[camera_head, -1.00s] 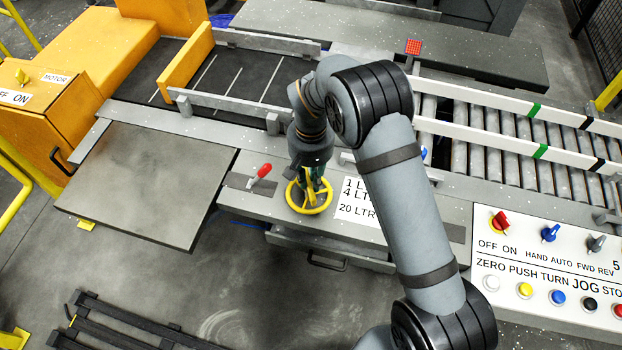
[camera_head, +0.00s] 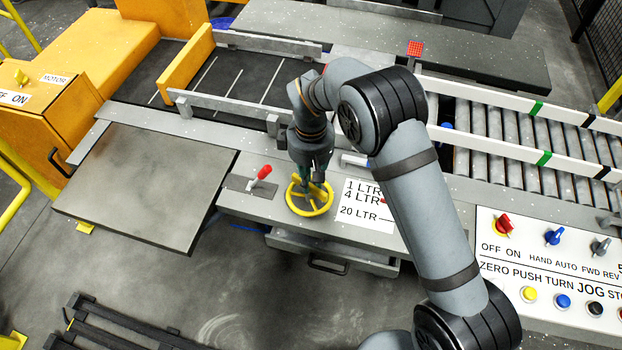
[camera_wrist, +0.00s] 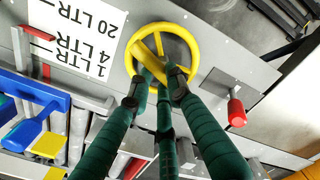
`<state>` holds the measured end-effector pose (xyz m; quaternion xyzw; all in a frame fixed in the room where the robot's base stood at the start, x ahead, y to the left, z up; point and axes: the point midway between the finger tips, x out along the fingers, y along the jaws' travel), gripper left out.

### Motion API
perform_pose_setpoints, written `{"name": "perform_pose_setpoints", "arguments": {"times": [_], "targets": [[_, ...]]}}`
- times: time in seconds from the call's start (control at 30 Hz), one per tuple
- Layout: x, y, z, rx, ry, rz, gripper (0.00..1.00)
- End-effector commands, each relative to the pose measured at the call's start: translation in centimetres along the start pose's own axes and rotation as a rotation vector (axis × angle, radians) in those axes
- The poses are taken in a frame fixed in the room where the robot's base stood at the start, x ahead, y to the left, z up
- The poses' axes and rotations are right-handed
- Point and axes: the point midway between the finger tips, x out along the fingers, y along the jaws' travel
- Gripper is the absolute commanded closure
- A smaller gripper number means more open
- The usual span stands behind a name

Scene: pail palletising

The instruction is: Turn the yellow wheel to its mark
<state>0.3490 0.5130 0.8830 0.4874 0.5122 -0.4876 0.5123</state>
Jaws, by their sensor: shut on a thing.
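The yellow wheel (camera_head: 310,212) lies flat on the grey bench top, and its rim and spokes also show in the wrist view (camera_wrist: 192,45). My gripper (camera_head: 315,182) points down into the wheel from above. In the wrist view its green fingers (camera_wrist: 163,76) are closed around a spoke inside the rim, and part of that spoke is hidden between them. A white scale plate (camera_head: 362,222) reading 1 LTR, 4 LTR and 20 LTR lies right of the wheel.
A red-handled lever (camera_head: 264,172) stands just left of the wheel. A control panel (camera_head: 500,262) with knobs and buttons is at the right. A roller conveyor (camera_head: 500,135) runs behind it. A bare grey plate (camera_head: 140,185) lies left. My forearm crosses above the scale plate's right side.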

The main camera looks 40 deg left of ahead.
Motion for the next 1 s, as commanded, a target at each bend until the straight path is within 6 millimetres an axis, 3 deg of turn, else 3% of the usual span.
{"name": "perform_pose_setpoints", "arguments": {"times": [0.53, 0.57, 0.87, 1.0], "targets": [[-0.03, 0.02, -0.04, -0.028, 0.001, 0.001, 1.0], [-0.03, 0.02, -0.04, -0.027, 0.001, 0.001, 0.81], [-0.02, 0.01, -0.03, -0.026, 0.0, 0.0, 0.63], [-0.01, 0.01, -0.03, -0.026, 0.0, 0.0, 0.62]]}}
